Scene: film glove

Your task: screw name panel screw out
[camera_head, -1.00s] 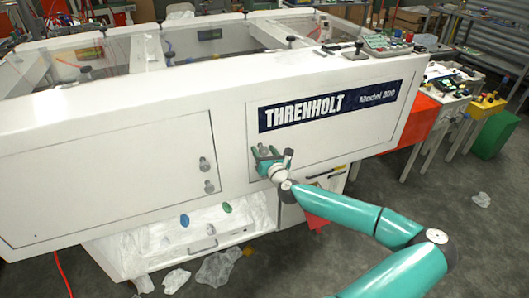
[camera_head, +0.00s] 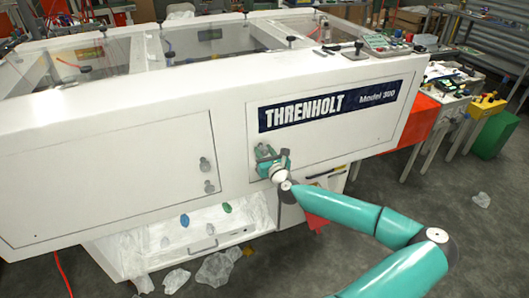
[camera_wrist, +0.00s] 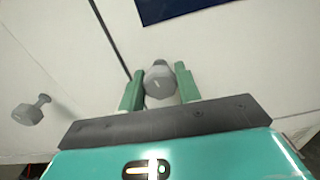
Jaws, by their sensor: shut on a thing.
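The name panel (camera_head: 330,145) is a white panel on the machine's front with a dark blue THRENHOLT Model 300 plate (camera_head: 330,104). The name panel screw (camera_wrist: 159,81) is a grey knob-headed screw at the panel's left edge. My gripper (camera_wrist: 160,88) is shut on this screw, with one green finger on each side of its head. In the head view my gripper (camera_head: 268,158) is at the panel's left side and mostly hides the screw. The wrist view does not show how far the screw stands out.
The left door panel (camera_head: 110,165) carries two grey knobs (camera_head: 205,164) near its right edge; one knob (camera_wrist: 30,110) shows left in the wrist view. Below is an open shelf (camera_head: 190,230) with small coloured items. Plastic bags (camera_head: 215,268) lie on the floor.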

